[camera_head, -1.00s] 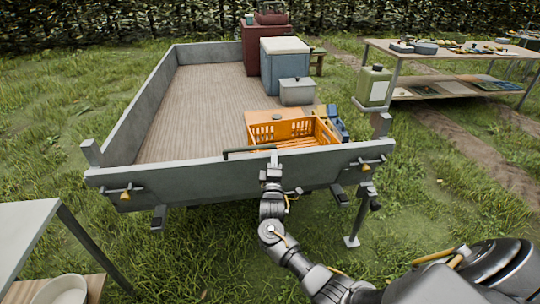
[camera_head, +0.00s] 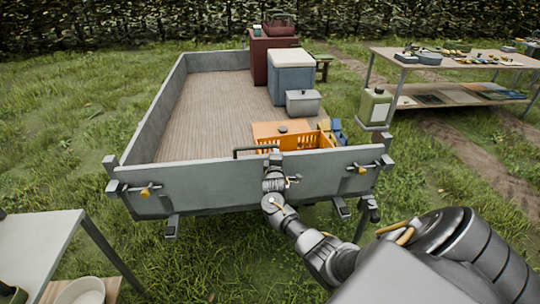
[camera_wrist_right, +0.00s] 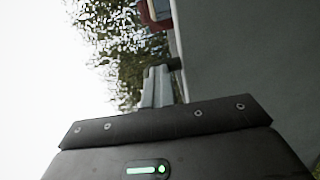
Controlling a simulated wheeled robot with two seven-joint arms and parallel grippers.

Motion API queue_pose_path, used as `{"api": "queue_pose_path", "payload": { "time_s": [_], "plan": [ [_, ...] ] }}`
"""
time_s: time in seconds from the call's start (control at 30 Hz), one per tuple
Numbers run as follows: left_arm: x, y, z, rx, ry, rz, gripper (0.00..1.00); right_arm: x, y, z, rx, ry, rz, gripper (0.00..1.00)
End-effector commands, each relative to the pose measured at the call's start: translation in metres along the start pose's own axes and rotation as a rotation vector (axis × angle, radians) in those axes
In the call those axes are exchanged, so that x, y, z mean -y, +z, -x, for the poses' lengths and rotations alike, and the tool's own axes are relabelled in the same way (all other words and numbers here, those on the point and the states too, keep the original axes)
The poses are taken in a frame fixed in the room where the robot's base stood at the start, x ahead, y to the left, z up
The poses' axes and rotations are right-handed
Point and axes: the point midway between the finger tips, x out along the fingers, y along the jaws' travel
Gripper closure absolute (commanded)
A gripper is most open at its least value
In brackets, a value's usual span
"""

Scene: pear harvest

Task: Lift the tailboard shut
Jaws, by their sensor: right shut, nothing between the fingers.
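The grey tailboard (camera_head: 215,185) stands close to upright across the near end of the trailer. I cannot tell whether it sits flush with the side walls. A dark bar handle (camera_head: 256,149) is on its top edge. Latches with yellow parts sit at its left end (camera_head: 146,192) and right end (camera_head: 361,170). My right gripper (camera_head: 274,158) is shut and empty, against or very near the outer face just below the handle. Its fingertips are hard to make out. In the right wrist view a grey panel (camera_wrist_right: 250,60) fills the right side. My left gripper is out of view.
An orange crate (camera_head: 305,140) lies just inside the tailboard. A grey box (camera_head: 303,103), a blue cooler (camera_head: 291,80) and a red box (camera_head: 270,60) stand along the bed's right side. A grey table (camera_head: 40,245) is at near left, a workbench (camera_head: 450,60) at far right.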

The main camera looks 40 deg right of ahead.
Motion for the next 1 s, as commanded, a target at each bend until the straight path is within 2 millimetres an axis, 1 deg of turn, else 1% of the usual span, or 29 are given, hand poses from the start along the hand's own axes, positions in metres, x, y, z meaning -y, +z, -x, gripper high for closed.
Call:
{"api": "queue_pose_path", "payload": {
  "time_s": [0.03,0.37,0.47,0.53,0.67,0.77,0.8,0.87,0.9,1.0],
  "plan": [
    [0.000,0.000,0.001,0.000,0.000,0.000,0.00,-0.007,0.002,-0.004,0.003,0.010,-0.002,1.00],
    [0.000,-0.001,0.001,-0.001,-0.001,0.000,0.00,-0.011,0.001,-0.006,0.002,0.017,-0.004,1.00],
    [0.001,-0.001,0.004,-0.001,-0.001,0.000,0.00,-0.013,0.000,-0.003,0.002,0.018,-0.004,1.00],
    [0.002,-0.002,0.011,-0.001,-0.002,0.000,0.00,-0.015,-0.001,0.002,0.001,0.017,-0.004,1.00],
    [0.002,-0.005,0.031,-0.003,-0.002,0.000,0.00,-0.016,-0.003,0.021,0.000,0.012,-0.002,1.00],
    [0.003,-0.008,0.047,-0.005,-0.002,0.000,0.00,-0.014,-0.003,0.041,0.004,0.007,0.000,1.00],
    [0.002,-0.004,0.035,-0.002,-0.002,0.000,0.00,-0.004,-0.001,0.051,0.006,0.009,-0.002,1.00],
    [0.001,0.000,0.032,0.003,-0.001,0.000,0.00,-0.003,-0.001,0.065,0.004,0.008,-0.002,1.00],
    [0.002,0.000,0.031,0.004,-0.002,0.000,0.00,-0.001,-0.004,0.075,0.002,0.008,-0.003,1.00],
    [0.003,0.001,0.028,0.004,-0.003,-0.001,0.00,0.000,-0.009,0.097,-0.005,0.006,-0.003,1.00]
  ]
}}
